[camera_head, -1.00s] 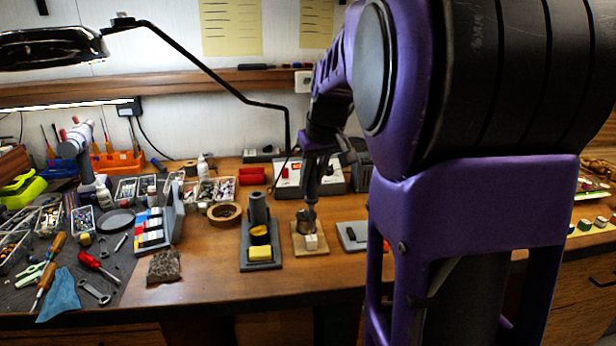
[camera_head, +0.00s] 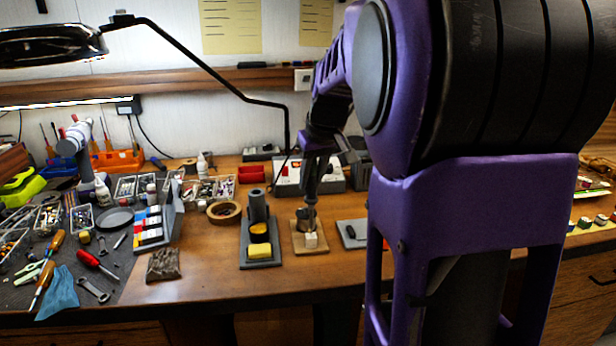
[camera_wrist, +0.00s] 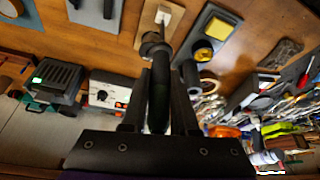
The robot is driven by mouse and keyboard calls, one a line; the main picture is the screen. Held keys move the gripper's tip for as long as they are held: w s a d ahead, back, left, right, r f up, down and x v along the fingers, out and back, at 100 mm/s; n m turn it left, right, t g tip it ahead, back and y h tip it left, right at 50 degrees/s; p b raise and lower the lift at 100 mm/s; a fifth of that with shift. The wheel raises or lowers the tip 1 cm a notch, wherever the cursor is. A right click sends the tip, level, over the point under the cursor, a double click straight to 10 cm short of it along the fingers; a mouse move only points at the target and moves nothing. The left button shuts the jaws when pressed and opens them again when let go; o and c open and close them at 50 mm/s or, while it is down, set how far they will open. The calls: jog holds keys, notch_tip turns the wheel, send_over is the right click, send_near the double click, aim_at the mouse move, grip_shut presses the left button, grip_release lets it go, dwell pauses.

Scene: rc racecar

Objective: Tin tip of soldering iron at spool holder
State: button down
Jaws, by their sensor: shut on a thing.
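My gripper (camera_wrist: 158,88) is shut on the soldering iron (camera_wrist: 158,104), whose dark handle lies between the fingers in the wrist view. In the head view my gripper (camera_head: 314,172) is above the spool holder and the iron points down at it. The spool holder (camera_head: 298,246) is a wooden base with a greyish spool (camera_head: 305,216) and a pale block (camera_head: 311,240) at the front. In the wrist view the spool (camera_wrist: 152,44) is just beyond the handle's far end. The iron's tip is too small or hidden, so I cannot tell whether it touches solder.
The iron stand (camera_head: 247,260) with a yellow sponge is just left of the spool holder. A grey pad (camera_head: 346,240) lies to the right. A boxy station (camera_head: 335,179) stands behind. A tape roll (camera_head: 224,212) lies left of the stand.

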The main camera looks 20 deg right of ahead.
jog(key=shift+f, duration=0.3)
dwell(2.8)
jog(key=shift+r+p, duration=2.35)
jog(key=shift+r, duration=0.7)
